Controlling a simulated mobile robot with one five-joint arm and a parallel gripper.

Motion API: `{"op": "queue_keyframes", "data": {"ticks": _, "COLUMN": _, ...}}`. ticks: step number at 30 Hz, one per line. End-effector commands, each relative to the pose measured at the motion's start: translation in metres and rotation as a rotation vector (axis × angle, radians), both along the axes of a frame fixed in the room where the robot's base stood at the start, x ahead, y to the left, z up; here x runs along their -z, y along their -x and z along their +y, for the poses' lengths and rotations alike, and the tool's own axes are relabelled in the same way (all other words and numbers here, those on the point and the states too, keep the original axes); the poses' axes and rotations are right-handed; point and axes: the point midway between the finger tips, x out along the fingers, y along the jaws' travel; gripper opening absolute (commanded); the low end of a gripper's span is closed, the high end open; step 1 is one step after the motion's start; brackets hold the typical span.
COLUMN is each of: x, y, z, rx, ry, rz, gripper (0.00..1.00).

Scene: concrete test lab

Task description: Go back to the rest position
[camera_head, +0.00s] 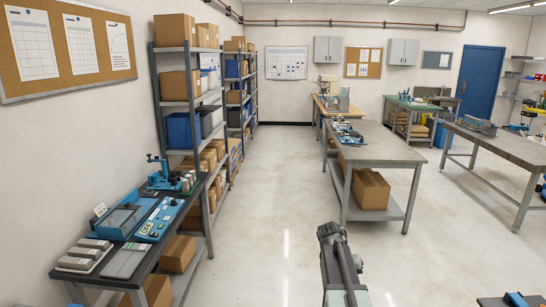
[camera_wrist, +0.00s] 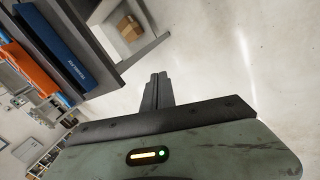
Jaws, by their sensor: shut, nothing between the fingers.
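My gripper (camera_wrist: 155,90) shows in the wrist view as dark fingers held together, with nothing between them. It points out over bare concrete floor, beside a bench with a cardboard box (camera_wrist: 130,28) under it. In the head view my arm (camera_head: 338,262) rises from the bottom edge, right of centre, over the open floor. Its fingertips cannot be made out there. Nothing touches the gripper in either view.
A dark bench (camera_head: 112,282) with blue devices stands at the left, before tall shelves (camera_head: 158,100) of boxes. A grey table (camera_head: 375,150) stands right of centre, another table (camera_head: 510,148) at far right. The aisle floor (camera_head: 270,195) between is clear.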

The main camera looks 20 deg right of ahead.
Motion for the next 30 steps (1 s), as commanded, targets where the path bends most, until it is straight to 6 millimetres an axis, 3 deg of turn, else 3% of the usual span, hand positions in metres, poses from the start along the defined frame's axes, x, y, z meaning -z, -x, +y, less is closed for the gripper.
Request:
{"op": "queue_keyframes", "data": {"ticks": 1, "x": 0.011, "y": -0.003, "z": 0.047, "rx": -0.074, "ry": -0.031, "rz": -0.006, "gripper": 0.0}}
{"op": "queue_keyframes", "data": {"ticks": 6, "x": 0.033, "y": 0.002, "z": 0.19, "rx": -0.32, "ry": -0.177, "rz": -0.019, "gripper": 0.0}}
{"op": "queue_keyframes", "data": {"ticks": 9, "x": 0.041, "y": 0.021, "z": 0.254, "rx": -0.444, "ry": -0.273, "rz": -0.023, "gripper": 0.0}}
{"op": "queue_keyframes", "data": {"ticks": 11, "x": 0.044, "y": 0.037, "z": 0.279, "rx": -0.498, "ry": -0.336, "rz": -0.027, "gripper": 0.0}}
{"op": "queue_keyframes", "data": {"ticks": 13, "x": 0.044, "y": 0.053, "z": 0.293, "rx": -0.542, "ry": -0.41, "rz": -0.04, "gripper": 0.0}}
{"op": "queue_keyframes", "data": {"ticks": 15, "x": 0.044, "y": 0.055, "z": 0.305, "rx": -0.589, "ry": -0.463, "rz": -0.049, "gripper": 0.0}}
{"op": "queue_keyframes", "data": {"ticks": 30, "x": 0.044, "y": 0.05, "z": 0.304, "rx": -0.619, "ry": -0.465, "rz": -0.044, "gripper": 0.0}}
